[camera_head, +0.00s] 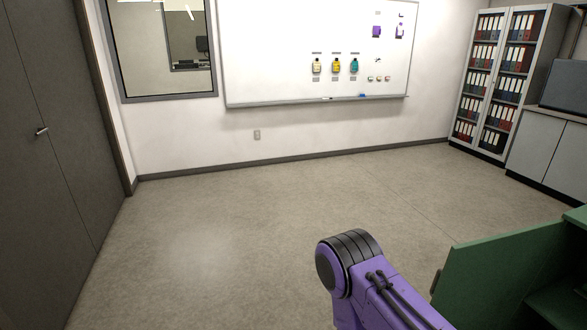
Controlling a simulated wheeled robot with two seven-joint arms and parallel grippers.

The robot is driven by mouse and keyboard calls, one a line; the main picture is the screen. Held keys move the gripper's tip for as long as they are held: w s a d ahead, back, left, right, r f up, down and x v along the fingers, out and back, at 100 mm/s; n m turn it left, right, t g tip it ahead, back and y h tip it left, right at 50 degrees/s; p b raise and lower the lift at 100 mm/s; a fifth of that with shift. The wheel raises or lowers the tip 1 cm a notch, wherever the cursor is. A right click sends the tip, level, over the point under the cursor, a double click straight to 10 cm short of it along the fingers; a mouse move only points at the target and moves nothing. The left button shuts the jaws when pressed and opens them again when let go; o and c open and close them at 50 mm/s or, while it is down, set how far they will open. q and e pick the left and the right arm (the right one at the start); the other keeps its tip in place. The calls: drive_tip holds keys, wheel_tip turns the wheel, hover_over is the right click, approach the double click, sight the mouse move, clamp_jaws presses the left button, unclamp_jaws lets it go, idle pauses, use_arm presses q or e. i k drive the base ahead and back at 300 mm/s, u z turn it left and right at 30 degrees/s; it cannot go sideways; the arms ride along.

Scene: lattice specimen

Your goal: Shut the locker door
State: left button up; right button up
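A green locker (562,300) stands at the lower right, cut off by the picture's edge. Its green door (490,270) appears to stand open, swung out toward the left, with a small dark piece on its left edge. A purple link of my arm with a black round joint comes up from the bottom, just left of the door. I cannot tell whether it touches the door. Neither of my grippers is in view.
Grey floor (250,225) lies clear in the middle and left. A dark double door (50,150) is at the left. A whiteboard (270,60) hangs on the far wall. A binder cabinet (503,80) and a grey low cupboard (545,150) stand at the right.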

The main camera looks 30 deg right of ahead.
sight(481, 282)
drive_tip(key=i, duration=2.6)
drive_tip(key=z, duration=3.2)
drive_tip(key=i, duration=0.3)
drive_tip(key=z, duration=1.25)
